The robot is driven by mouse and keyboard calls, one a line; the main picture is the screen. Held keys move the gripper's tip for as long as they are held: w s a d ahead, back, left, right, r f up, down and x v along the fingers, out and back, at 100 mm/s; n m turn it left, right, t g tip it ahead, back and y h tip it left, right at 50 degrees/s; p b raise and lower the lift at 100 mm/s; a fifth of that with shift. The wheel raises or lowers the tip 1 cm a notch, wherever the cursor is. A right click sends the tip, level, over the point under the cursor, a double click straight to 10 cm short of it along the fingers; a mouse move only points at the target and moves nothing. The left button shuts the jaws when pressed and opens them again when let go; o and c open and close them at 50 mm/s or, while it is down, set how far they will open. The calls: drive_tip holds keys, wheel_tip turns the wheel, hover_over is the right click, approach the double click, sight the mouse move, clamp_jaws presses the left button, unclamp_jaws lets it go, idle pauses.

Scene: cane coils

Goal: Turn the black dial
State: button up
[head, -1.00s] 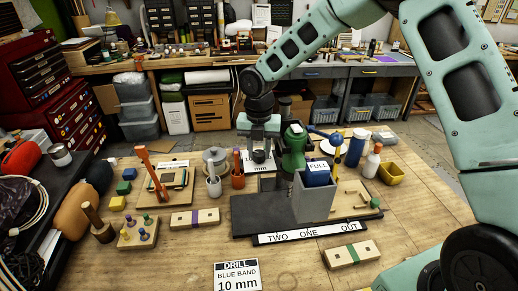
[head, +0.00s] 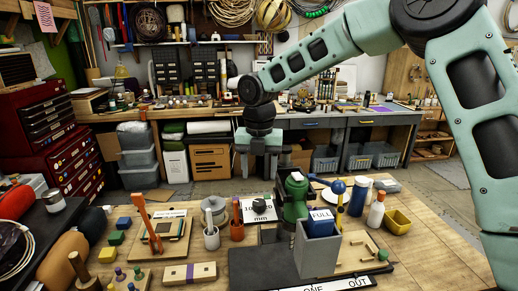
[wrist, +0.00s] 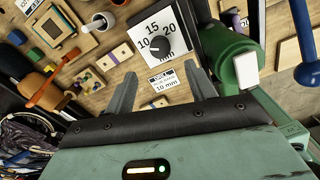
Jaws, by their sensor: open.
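The black dial (head: 259,205) sits on a white plate (head: 268,216) at the back middle of the bench. In the wrist view the dial (wrist: 160,47) is a round knob, and its plate (wrist: 178,32) is marked 10, 15 and 20 mm. I cannot tell surely which mark it points at. My gripper (head: 259,170) hangs above the dial with its fingers pointing down, apart from it. In the wrist view my gripper (wrist: 160,74) is open and empty, with the dial beyond the gap between its fingertips.
A green machine (head: 294,200) stands close right of the dial, with a grey bin (head: 317,255) holding a blue block marked FULL in front. A white drill card (wrist: 164,81) reads 10 mm.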

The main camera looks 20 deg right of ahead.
wheel_tip(320, 180, up, 8)
drive_tip(key=b, duration=0.1)
idle(0.5)
drive_tip(key=s+a+f+m+b, duration=0.3)
drive_tip(key=s+a+f+m, duration=0.15)
drive_tip(key=s, duration=0.35)
drive_tip(key=s+a+f+m+b, duration=0.2)
drive_tip(key=s+a+f+m, duration=0.25)
drive_tip(key=s, duration=0.25)
drive_tip(key=s+d+f+m+b, duration=0.1)
drive_tip(key=s+f+m+b, duration=0.1)
drive_tip(key=s+f+m, duration=0.3)
drive_tip(key=s+d+f+m+b, duration=0.1)
drive_tip(key=s+f+m, duration=0.5)
drive_tip(key=s, duration=0.8)
drive_tip(key=m+b, duration=0.1)
drive_tip(key=m, duration=0.2)
drive_tip(key=shift+d+y+b, duration=0.3)
drive_tip(key=shift+d+b, duration=0.05)
drive_tip(key=shift+b, duration=0.05)
